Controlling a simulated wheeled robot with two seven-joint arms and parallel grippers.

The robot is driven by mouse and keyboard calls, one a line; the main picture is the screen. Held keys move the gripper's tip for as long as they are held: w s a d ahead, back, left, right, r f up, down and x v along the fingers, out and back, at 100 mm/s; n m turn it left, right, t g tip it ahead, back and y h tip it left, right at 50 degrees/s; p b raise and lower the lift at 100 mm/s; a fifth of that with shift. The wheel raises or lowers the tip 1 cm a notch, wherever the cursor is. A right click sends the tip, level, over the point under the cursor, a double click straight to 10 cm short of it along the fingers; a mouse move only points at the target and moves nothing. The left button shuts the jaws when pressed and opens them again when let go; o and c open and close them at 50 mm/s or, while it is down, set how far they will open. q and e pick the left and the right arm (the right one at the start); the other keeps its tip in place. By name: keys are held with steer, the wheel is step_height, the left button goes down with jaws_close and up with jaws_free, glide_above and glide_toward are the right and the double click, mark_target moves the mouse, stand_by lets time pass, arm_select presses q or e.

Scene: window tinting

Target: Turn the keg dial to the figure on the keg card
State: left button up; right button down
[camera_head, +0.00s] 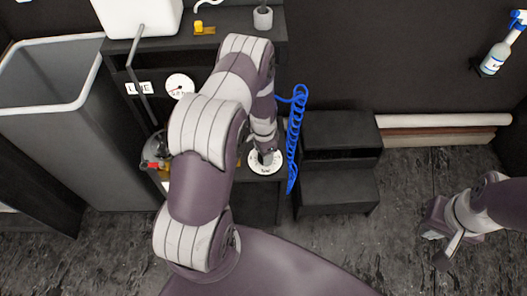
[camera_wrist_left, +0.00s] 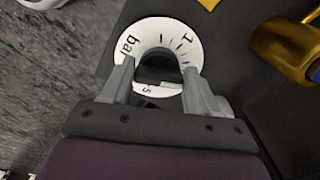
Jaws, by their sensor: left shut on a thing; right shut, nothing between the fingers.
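A white ring-shaped dial (camera_head: 265,167) with dark print sits low on the dark stand in the head view. It shows larger in the left wrist view (camera_wrist_left: 184,32), with "bar", a "1", a "5" and tick marks. My left gripper (camera_wrist_left: 158,88) has its fingers on either side of the dark knob (camera_wrist_left: 158,70) at the dial's middle and is shut on it. The fingers hide part of the ring's near side. My right gripper (camera_head: 442,243) is shut and empty over the floor at the right. I cannot make out a keg card for certain.
A round white gauge (camera_head: 180,86) and a white label (camera_head: 139,88) are on the stand's front. A grey bin (camera_head: 50,107) stands left. A coiled blue hose (camera_head: 296,125) hangs beside dark steps (camera_head: 340,190). A brass cylinder (camera_wrist_left: 285,48) lies near my left gripper.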

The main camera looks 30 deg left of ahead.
arm_select(q)
steer(key=shift+w+m, duration=0.1)
steer(key=shift+m, duration=0.3)
steer(key=o, duration=1.1)
steer(key=shift+c, duration=0.2)
step_height(320, 180, up, 13)
steer(key=shift+f+p, duration=0.15)
steer(key=shift+p, duration=0.15)
